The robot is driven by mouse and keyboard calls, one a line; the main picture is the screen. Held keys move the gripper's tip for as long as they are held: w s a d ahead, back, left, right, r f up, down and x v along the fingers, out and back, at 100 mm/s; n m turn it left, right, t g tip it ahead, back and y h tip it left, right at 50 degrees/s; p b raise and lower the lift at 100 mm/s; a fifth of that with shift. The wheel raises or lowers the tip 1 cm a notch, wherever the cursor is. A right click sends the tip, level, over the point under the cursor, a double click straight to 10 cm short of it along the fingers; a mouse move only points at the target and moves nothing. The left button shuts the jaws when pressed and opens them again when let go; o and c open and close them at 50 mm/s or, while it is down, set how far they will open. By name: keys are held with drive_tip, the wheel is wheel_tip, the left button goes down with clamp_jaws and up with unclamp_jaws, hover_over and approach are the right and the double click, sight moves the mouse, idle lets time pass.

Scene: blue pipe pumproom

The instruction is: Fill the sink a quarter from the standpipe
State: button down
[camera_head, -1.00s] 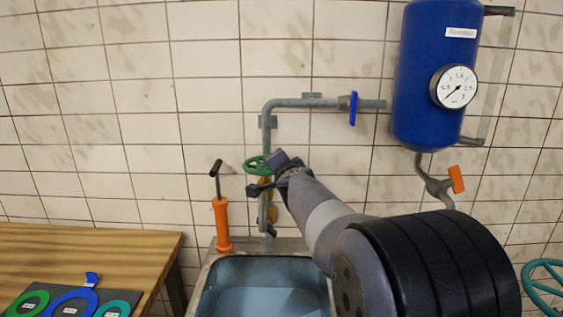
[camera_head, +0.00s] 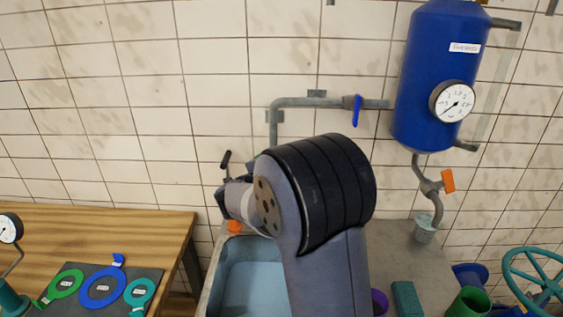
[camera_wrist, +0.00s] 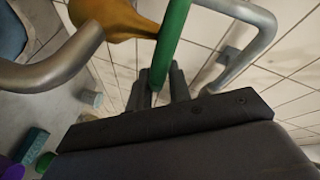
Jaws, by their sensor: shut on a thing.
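The standpipe (camera_head: 274,128) is a grey pipe on the tiled wall, bending right to a blue lever (camera_head: 357,110). My arm hides its lower part in the head view. In the wrist view my gripper (camera_wrist: 157,90) is shut on the rim of the green handwheel (camera_wrist: 172,42). The brass valve body (camera_wrist: 110,18) is beside it, with a curved grey spout (camera_wrist: 50,72) at left. The sink (camera_head: 212,278) stands below, partly behind my arm. Its inside is pale blue; I cannot tell the water level.
A blue tank (camera_head: 432,85) with a gauge (camera_head: 453,102) and orange lever (camera_head: 448,181) hangs at right. A wooden bench (camera_head: 120,225) with coloured rings is at left. A teal wheel (camera_head: 540,275) is at lower right.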

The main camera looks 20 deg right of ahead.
drive_tip(key=shift+s+f+g, duration=0.15)
drive_tip(key=shift+f+g, duration=0.25)
drive_tip(key=shift+f, duration=0.05)
drive_tip(key=c, duration=1.5)
unclamp_jaws()
drive_tip(key=shift+c, duration=0.2)
drive_tip(key=shift+o, duration=0.7)
drive_tip(key=shift+a+r, duration=0.1)
drive_tip(key=shift+r+h, duration=0.1)
drive_tip(key=shift+h, duration=0.2)
drive_tip(key=b+v, duration=0.2)
drive_tip(key=v, duration=0.8)
drive_tip(key=shift+s+a, duration=0.25)
drive_tip(key=shift+s, duration=0.05)
